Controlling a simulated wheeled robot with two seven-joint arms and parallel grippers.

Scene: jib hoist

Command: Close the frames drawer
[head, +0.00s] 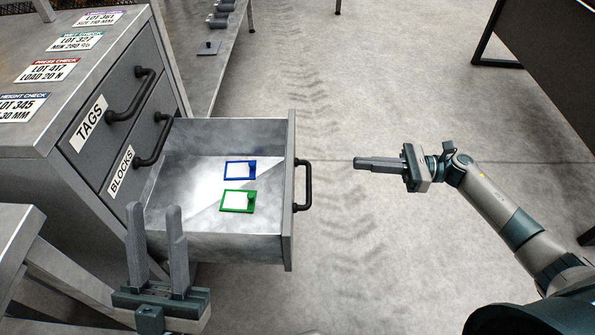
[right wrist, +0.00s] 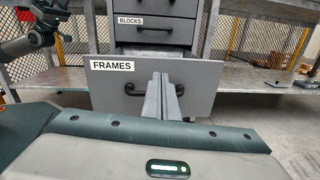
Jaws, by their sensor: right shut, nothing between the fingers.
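The frames drawer (head: 215,247) is pulled far out of the grey cabinet in the head view. Its front panel, labelled FRAMES, faces me in the right wrist view (right wrist: 100,90). Its dark bar handle (head: 308,185) is partly hidden behind my fingers in the right wrist view. A blue frame (head: 232,176) and a green frame (head: 231,208) lie inside. My right gripper (head: 358,163) is shut and empty, pointing at the drawer front, apart from the handle. My left gripper (head: 154,207) is open and empty at the drawer's near side; whether it touches is unclear.
The TAGS drawer (head: 76,145) and BLOCKS drawer (head: 112,190) above are shut. Labelled cards lie on the cabinet top (head: 98,55). A bench (head: 208,75) stands behind, and a dark table (head: 550,60) is at upper right. The floor right of the drawer is clear.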

